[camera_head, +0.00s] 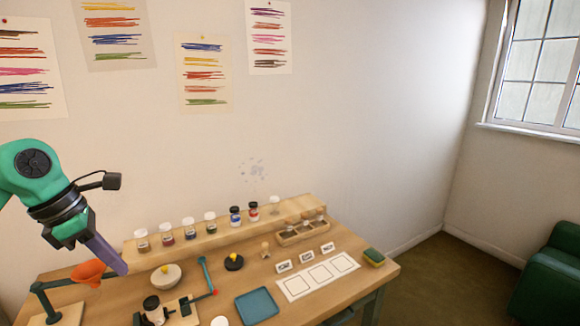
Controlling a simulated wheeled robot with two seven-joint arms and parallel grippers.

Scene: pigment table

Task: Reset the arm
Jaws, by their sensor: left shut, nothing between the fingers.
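My left arm comes in from the left edge, green with a black wrist. Its gripper (119,265) is shut and empty, with the fingers pointing down and right. In this view it shows over the left part of the wooden table (356,287), close beside an orange funnel (90,273). I cannot tell whether the fingers touch the funnel or are apart from it. My right gripper is not in view.
A raised wooden shelf (180,254) with several jars runs along the table's back. A pale bowl (166,279), a teal tray (257,306), a white three-square sheet (318,276) and a sponge (374,257) lie in front. A green armchair (552,279) stands at right.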

